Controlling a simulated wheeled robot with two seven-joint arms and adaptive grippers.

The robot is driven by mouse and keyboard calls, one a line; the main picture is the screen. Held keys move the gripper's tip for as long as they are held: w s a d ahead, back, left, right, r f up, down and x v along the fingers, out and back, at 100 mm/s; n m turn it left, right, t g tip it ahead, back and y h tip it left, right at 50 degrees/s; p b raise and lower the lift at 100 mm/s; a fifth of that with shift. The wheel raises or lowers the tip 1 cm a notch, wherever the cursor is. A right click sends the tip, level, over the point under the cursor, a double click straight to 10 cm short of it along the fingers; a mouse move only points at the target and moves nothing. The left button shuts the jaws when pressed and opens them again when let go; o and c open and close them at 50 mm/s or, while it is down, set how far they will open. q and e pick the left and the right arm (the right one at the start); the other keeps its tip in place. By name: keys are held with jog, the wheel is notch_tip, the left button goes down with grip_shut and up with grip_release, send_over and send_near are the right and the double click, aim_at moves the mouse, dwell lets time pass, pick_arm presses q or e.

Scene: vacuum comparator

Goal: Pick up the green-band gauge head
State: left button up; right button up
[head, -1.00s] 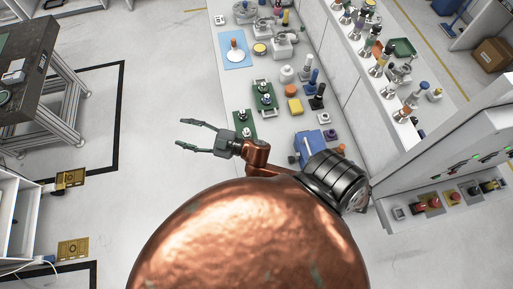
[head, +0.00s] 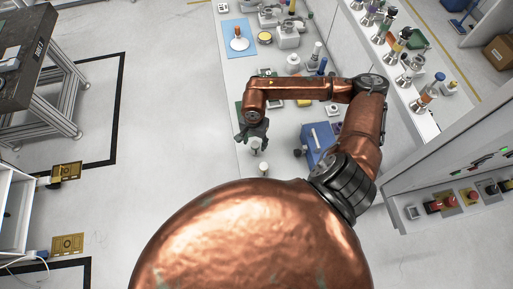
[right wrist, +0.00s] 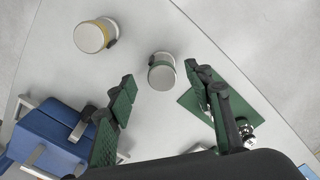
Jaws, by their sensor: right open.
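The green-band gauge head (right wrist: 162,72) is a short, pale cylinder with a grey top and a dark green band. In the right wrist view it stands just beyond the gap between the fingertips of my right gripper (right wrist: 160,86). The gripper is open and empty, one finger on each side of that gap. In the head view my right gripper (head: 252,131) points down over the bench, close to the gauge head (head: 255,147). Its band is hard to make out there. My left gripper is out of view.
A similar gauge head with a yellow band (right wrist: 95,36) stands nearby, also visible in the head view (head: 263,169). A green plate with small metal parts (right wrist: 205,108) lies beside the right finger. A blue box (head: 319,139) stands to the right. The bench edge is close on the left.

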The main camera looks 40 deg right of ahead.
aim_at(255, 144)
jog(key=f, duration=0.4)
jog(key=f+p, duration=0.1)
jog(key=shift+w+d+f, duration=0.15)
jog(key=shift+d+f, duration=0.1)
jog(key=shift+f, duration=0.15)
jog(key=shift+c, duration=0.3)
grip_shut()
